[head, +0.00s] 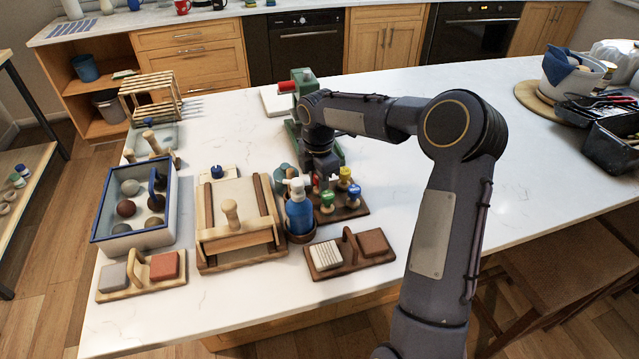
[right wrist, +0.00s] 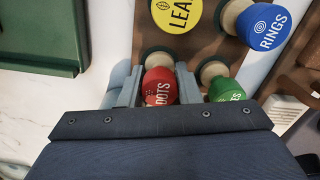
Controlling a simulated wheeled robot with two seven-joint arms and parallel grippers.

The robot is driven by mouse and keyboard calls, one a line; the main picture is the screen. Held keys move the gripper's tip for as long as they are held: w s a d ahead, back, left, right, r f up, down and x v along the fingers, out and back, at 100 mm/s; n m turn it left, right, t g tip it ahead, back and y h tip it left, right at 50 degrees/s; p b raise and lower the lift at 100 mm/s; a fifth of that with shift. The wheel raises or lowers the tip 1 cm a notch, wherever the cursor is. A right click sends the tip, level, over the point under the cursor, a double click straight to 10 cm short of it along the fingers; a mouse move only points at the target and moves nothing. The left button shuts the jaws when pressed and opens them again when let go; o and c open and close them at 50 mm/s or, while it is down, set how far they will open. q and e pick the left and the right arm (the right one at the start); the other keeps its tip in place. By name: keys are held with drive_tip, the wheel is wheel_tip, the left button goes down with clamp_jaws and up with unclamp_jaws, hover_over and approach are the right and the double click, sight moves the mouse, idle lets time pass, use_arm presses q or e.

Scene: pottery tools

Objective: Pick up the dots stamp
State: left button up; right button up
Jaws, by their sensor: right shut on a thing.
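The dots stamp (right wrist: 160,88) has a red knob marked "DOTS" and a pale round body. In the right wrist view it sits between the two fingers of my right gripper (right wrist: 158,86), which is shut on it. In the head view the same gripper (head: 318,177) points down over the stamp board, and only a sliver of red shows beneath it. I cannot tell whether the stamp still touches the board. My left gripper is not in view.
The brown stamp board (head: 351,212) also holds the yellow stamp (head: 345,174), the blue rings stamp (head: 354,191) and the green stamp (head: 327,198), all close by. A blue spray bottle (head: 299,213) stands just left.

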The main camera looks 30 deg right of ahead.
drive_tip(key=shift+c, duration=0.9)
drive_tip(key=shift+r, duration=0.15)
